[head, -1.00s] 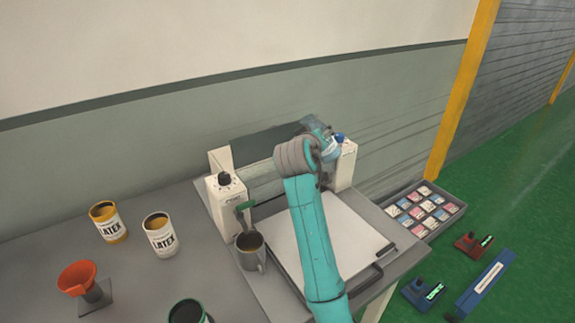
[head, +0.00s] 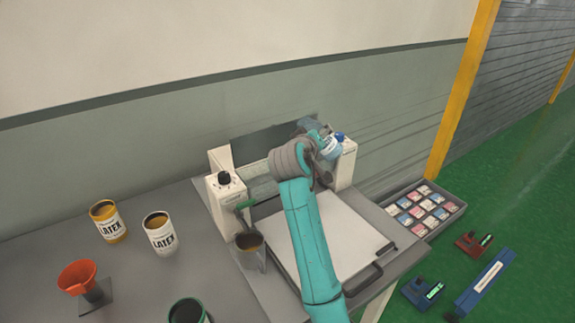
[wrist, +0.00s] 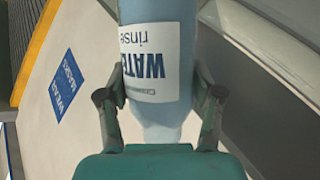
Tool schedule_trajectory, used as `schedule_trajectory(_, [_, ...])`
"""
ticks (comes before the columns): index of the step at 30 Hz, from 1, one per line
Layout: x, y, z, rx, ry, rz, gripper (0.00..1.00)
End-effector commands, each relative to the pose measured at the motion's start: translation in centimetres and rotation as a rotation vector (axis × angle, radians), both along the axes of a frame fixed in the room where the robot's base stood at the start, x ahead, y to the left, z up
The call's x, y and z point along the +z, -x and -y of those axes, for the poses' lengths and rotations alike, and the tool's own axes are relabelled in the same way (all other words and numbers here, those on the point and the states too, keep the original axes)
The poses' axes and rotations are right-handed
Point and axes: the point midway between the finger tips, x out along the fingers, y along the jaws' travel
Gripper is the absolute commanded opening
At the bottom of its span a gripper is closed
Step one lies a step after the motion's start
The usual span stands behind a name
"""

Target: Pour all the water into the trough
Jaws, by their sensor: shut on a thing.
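My gripper (wrist: 160,100) is shut on a translucent blue bottle (wrist: 158,25) with a white label reading "WATER rinse", which appears upside down in the wrist view. In the head view the bottle (head: 309,125) is beyond my wrist, over the far side of the machine and near its right end housing (head: 344,163). My arm hides most of the gripper there. The grey trough-like part (head: 262,188) lies between the two end housings, partly hidden by my arm. I cannot see the water level or any stream.
A white plate (head: 345,235) lies in front of the machine. A tray of packets (head: 425,210) is at right.

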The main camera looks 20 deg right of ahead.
Motion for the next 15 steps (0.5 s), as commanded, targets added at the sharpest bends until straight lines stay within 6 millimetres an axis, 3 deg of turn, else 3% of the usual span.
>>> schedule_trajectory(15, [-0.25,-0.01,0.00,0.001,0.067,-0.019,0.14])
